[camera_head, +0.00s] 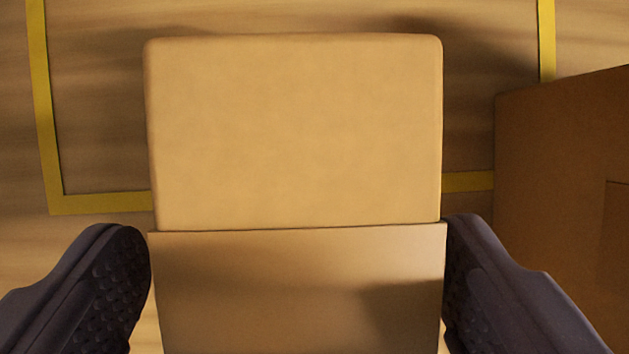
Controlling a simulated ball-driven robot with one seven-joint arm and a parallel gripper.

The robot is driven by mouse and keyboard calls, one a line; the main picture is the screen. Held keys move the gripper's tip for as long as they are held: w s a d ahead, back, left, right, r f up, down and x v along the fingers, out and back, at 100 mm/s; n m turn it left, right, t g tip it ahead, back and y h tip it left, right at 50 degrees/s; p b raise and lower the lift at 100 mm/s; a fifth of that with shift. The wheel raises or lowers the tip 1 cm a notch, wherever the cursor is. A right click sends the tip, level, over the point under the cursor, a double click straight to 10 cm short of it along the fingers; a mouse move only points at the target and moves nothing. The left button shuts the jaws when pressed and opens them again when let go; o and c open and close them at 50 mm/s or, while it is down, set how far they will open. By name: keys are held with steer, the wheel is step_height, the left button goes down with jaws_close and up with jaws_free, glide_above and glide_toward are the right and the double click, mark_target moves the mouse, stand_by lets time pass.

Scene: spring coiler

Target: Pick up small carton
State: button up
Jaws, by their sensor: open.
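The small carton (295,135) is a plain tan box that fills the middle of the view. Its upper face and a nearer face below a dark edge line both show. My gripper (297,270) is open, with one dark, textured finger on each side of the carton's nearer part. The left finger is very close to the carton's left side and the right finger is very close to its right side. I cannot tell whether either finger touches it. The carton's lower end is cut off by the bottom of the frame.
A larger brown box (565,200) stands close on the right, near the right finger. Yellow tape (100,203) marks out an area on the wood-like surface (95,100) around and behind the carton. The surface to the left is clear.

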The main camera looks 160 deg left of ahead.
steer(key=shift+b+x, duration=0.4)
steer(key=shift+x, duration=1.5)
steer(key=shift+s+d, duration=0.15)
steer(key=c, duration=1.5)
